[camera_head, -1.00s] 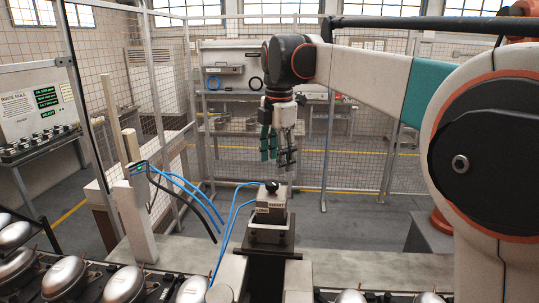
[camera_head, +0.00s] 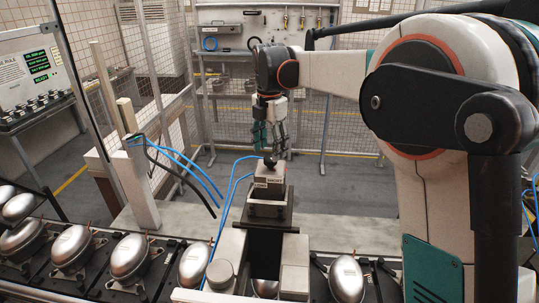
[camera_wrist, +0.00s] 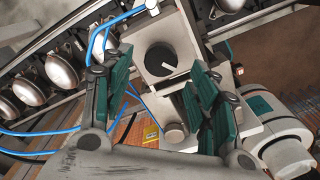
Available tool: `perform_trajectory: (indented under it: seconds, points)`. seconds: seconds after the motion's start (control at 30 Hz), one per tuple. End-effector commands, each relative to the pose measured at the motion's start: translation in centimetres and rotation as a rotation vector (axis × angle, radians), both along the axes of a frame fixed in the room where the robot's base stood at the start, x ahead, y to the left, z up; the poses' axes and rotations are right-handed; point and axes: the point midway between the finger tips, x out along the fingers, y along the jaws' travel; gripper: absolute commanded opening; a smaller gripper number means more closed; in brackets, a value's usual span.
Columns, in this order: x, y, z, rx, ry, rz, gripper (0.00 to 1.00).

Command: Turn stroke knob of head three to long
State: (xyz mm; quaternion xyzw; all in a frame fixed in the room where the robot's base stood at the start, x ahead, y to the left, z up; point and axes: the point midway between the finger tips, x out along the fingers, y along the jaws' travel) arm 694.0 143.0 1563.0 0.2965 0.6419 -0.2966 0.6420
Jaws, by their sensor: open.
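The stroke knob is a small black knob (camera_head: 270,162) on top of a grey head block (camera_head: 268,178), with two small labels on its front face. In the wrist view the knob (camera_wrist: 159,59) is a dark round disc with a pale pointer line slanting to the lower right. My gripper (camera_head: 269,150) points down just above the knob in the head view. In the wrist view my gripper (camera_wrist: 157,68) is open, its green-padded fingers apart on either side of the knob. It holds nothing. I cannot tell whether a finger touches the block.
Blue hoses (camera_head: 228,205) rise left of the block. Silver compressors (camera_head: 130,258) line the conveyor in front. A pale post (camera_head: 138,190) stands at the left. A display panel (camera_head: 30,75) is further left, and mesh fencing (camera_head: 340,120) is behind.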

Motion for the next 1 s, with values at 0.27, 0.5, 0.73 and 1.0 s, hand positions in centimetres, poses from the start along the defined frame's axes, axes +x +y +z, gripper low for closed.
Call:
perform_trajectory:
  seconds: [0.27, 0.5, 0.73, 1.0]
  points:
    - [0.0, 0.0, -3.4, 0.0, 0.0, 0.0, 0.54]
    - [0.0, 0.0, -4.1, 0.0, 0.0, 0.0, 0.54]
    - [0.0, 0.0, -4.1, 0.0, 0.0, 0.0, 0.41]
    - [0.0, 0.0, -4.1, 0.0, 0.0, -0.001, 0.09]
